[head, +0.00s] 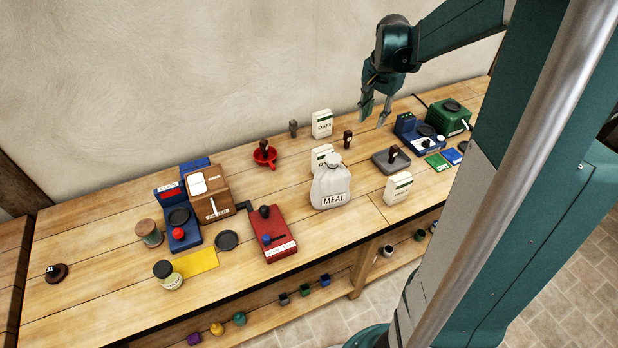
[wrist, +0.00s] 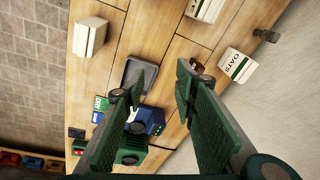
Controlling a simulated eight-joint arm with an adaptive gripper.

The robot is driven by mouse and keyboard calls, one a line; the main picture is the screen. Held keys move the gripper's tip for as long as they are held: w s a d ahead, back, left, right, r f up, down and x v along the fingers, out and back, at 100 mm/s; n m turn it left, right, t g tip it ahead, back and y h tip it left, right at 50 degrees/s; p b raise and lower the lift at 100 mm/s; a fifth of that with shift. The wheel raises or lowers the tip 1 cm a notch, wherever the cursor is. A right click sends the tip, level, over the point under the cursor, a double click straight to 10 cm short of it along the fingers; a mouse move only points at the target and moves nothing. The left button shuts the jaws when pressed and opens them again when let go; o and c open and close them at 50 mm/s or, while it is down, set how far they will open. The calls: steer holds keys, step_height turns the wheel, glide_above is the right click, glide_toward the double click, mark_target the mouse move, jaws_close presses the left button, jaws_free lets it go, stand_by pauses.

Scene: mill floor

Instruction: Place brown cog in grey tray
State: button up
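The grey tray (head: 379,163) lies flat on the right part of the bench, with a small dark brown upright piece (head: 394,152) on or just at it. In the wrist view the tray (wrist: 133,72) is partly hidden by a finger. A similar brown piece (head: 348,139) stands left of the tray, and shows by a fingertip in the wrist view (wrist: 195,66). A round dark brown piece (head: 57,273) lies at the bench's far left. Which is the brown cog I cannot tell; teeth are too small to see. My gripper (head: 374,119) is open and empty above the bench, behind the tray.
White cartons (head: 322,123) and a meal sack (head: 331,188) stand left of the tray; another carton (head: 398,188) stands in front. Blue and green machines (head: 448,117) stand right.

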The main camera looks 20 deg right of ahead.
steer(key=s+a+r+n+t, duration=0.1)
steer(key=s+a+r+n, duration=0.15)
steer(key=a, duration=0.25)
steer(key=s+a+r+n, duration=0.1)
steer(key=a+r, duration=0.2)
steer(key=a, duration=0.3)
steer(key=s+a+r+n+t, duration=0.1)
steer(key=s+a+n+t, duration=0.1)
steer(key=s+a+n, duration=0.3)
steer(key=s+a+r+n+t, duration=0.1)
steer(key=s+a+n, duration=0.4)
steer(key=s+a, duration=0.8)
steer(key=a+t, duration=0.1)
steer(key=a, duration=0.3)
steer(key=shift+a+t+y, duration=0.25)
steer(key=shift+t+y, duration=0.05)
steer(key=shift+y, duration=0.1)
